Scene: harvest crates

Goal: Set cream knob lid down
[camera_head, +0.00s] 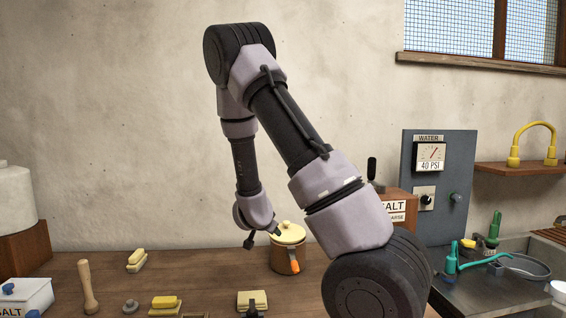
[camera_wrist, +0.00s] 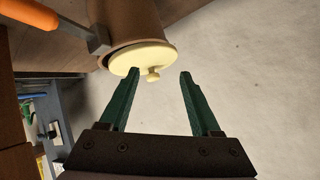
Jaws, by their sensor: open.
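The cream knob lid (camera_head: 288,234) lies on top of a brown crock (camera_head: 287,258) on the wooden table. In the wrist view the lid (camera_wrist: 143,58) sits across the mouth of the crock (camera_wrist: 128,22), slightly off to one side, with part of the dark rim showing. Its knob (camera_wrist: 152,75) points toward my gripper (camera_wrist: 158,73). The green fingers are apart, one on each side of the knob, with a gap around it, and hold nothing. In the head view the fingertips are small and partly hidden beside the lid.
An orange-handled tool (camera_head: 295,266) is at the crock's front. A salt crate (camera_head: 395,204) and sink are on the right. Bare table lies left of the crock.

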